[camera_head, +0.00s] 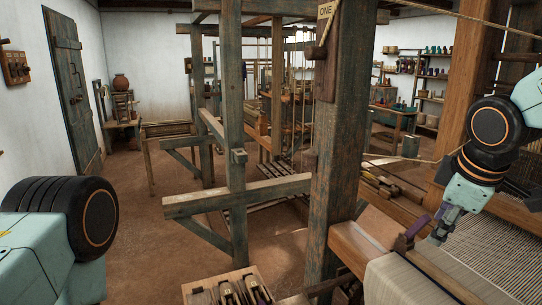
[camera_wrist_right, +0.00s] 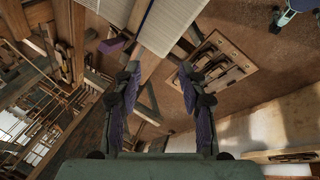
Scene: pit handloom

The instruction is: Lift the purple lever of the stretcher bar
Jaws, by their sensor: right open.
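The purple lever (camera_head: 416,226) shows as a small slanted purple piece beside the white cloth, just left of my right gripper (camera_head: 438,236). A purple block, apparently the same lever, shows in the right wrist view (camera_wrist_right: 111,46), outside and left of the left finger. My right gripper in that view (camera_wrist_right: 158,68) is open, with nothing between its fingers. It is close to the lever, but I cannot tell whether they touch. The stretcher bar itself is hard to make out near the cloth edge. My left gripper is out of view.
A thick wooden loom post (camera_head: 338,160) stands left of the lever. The cloth (camera_head: 400,282) and white warp threads (camera_head: 492,250) spread below and right of the gripper. A wooden tray (camera_head: 190,291) with shuttles lies low at the front. Bare floor is at left.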

